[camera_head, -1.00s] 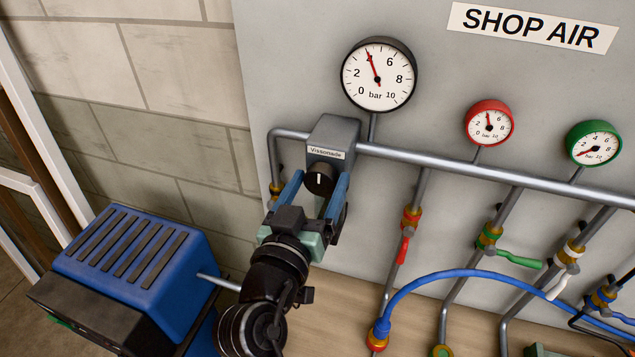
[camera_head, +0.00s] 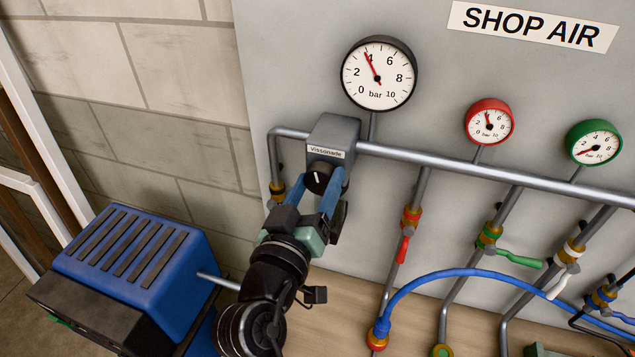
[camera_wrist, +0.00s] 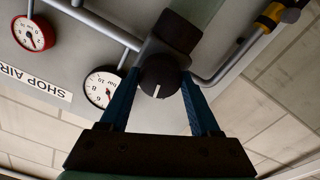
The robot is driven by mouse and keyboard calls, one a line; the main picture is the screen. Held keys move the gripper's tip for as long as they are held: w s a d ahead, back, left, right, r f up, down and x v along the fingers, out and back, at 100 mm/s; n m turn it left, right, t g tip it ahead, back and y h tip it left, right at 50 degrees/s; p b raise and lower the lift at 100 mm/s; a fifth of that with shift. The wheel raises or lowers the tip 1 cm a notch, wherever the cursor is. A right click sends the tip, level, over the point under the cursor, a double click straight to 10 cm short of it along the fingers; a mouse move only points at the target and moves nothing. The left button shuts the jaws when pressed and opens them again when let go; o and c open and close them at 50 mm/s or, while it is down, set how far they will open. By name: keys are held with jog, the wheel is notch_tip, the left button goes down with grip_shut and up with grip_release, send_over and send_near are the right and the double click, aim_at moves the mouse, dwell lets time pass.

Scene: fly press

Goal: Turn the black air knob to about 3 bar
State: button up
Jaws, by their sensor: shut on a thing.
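The black air knob (camera_head: 317,180) sits on the front of the grey regulator box (camera_head: 333,133), under its "Vissonade" label. My gripper (camera_head: 327,188) is shut on the knob, one blue finger on each side of it. The wrist view also shows the knob (camera_wrist: 158,78) between my fingers (camera_wrist: 160,84), with its white mark facing the camera. In the head view the mark leans slightly left of upright. The large black-rimmed gauge (camera_head: 379,82) above the box has its red needle just under 4 bar. The same gauge (camera_wrist: 103,90) shows in the wrist view.
A steel pipe (camera_head: 450,166) runs right from the box. A red-rimmed gauge (camera_head: 489,122) and a green-rimmed gauge (camera_head: 594,143) stand above it. Below are a red valve handle (camera_head: 403,249) and a blue hose (camera_head: 470,272). A blue machine (camera_head: 130,262) stands at lower left.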

jog(key=shift+n, duration=1.4)
jog(key=o, duration=1.4)
